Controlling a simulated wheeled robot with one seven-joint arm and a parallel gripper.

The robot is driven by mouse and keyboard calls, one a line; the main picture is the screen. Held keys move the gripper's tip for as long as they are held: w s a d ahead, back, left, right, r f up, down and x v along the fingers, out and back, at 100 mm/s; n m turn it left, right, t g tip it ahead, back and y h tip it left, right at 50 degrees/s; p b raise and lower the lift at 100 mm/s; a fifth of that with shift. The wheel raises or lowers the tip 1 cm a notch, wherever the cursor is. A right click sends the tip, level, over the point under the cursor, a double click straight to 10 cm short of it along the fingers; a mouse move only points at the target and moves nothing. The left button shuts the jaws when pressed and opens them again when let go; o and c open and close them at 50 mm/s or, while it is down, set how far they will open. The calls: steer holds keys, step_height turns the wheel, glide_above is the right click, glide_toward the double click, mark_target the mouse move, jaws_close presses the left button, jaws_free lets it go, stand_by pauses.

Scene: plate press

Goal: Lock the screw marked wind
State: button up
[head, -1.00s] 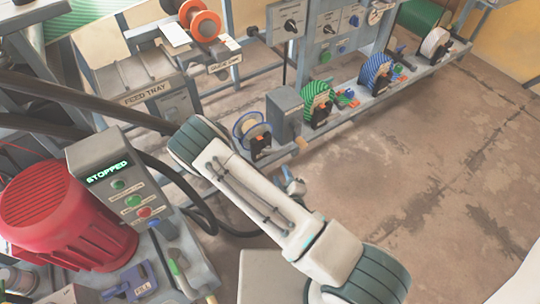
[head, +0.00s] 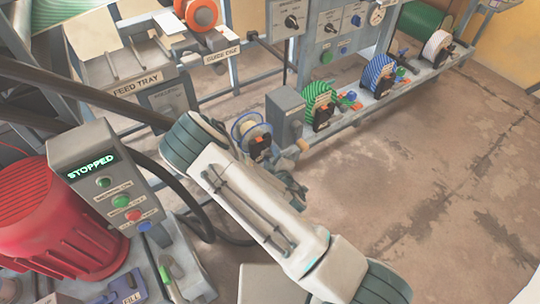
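I cannot make out a screw marked wind; no such label is readable. A row of spools stands on a low grey rail: a blue-rimmed reel (head: 240,126), a green striped spool (head: 316,94), a blue striped spool (head: 376,68) and a white spool (head: 434,44). Black brackets with orange parts sit at their fronts. A small tan knob (head: 302,145) shows near the rail's near end. My white and teal arm crosses the lower middle. My gripper (head: 290,188) is mostly hidden behind the arm, just below the blue-rimmed reel; its fingers cannot be made out.
A control box (head: 92,165) reading STOPPED stands left, with green and red buttons, beside a red motor (head: 50,222). The feed tray (head: 130,82) and an orange roll (head: 200,14) are at upper left. A dial panel (head: 322,22) rises behind the spools. Floor at right is clear.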

steer(key=shift+x, duration=0.95)
jaws_close()
